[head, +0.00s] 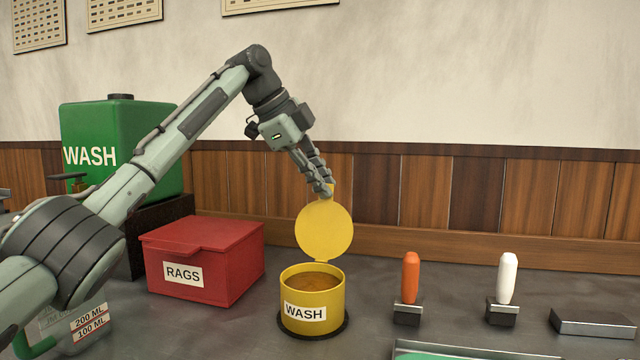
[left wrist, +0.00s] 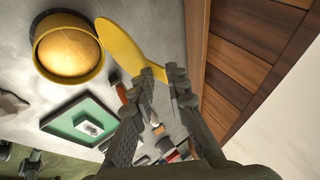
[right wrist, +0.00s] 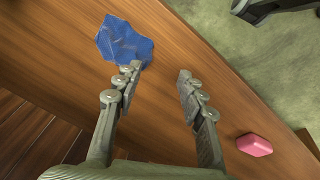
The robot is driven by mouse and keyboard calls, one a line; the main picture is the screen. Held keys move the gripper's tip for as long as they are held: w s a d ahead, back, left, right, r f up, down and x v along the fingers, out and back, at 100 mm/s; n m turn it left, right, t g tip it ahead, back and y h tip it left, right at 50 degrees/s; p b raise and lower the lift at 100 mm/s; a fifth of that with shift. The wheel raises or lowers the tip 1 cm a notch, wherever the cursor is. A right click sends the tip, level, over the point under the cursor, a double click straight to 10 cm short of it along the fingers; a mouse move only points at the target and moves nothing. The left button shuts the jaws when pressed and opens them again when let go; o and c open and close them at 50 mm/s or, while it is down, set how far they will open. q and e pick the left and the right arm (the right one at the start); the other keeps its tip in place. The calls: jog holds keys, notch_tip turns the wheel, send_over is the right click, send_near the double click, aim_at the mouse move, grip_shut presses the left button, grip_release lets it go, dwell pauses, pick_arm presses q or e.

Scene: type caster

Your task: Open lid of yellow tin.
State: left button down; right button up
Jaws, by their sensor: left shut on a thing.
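The yellow tin (head: 313,327) labelled WASH stands upright on the dark bench. Its round lid (head: 325,229) is swung up, nearly upright, on the hinge at the tin's back rim, and brown contents show inside. My left gripper (head: 325,188) is at the lid's top edge, shut on it. In the left wrist view the tin (left wrist: 42,62) is at top left, and the lid (left wrist: 120,45) reaches toward the left gripper's fingers (left wrist: 165,85). My right gripper (right wrist: 158,75) shows only in the right wrist view, with its fingers apart and nothing between them.
A red RAGS box (head: 235,262) stands left of the tin, with a green WASH container (head: 150,140) behind it. An orange-handled tool (head: 410,280) and a white-handled tool (head: 507,280) stand to the right. A blue cloth (right wrist: 122,42) and a pink block (right wrist: 254,145) show in the right wrist view.

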dwell(0.4)
pick_arm(q)
jog(key=c, duration=1.8)
grip_release()
jog(key=shift+w+f, duration=0.1)
jog(key=shift+o, duration=0.2)
jog(key=v, duration=1.2)
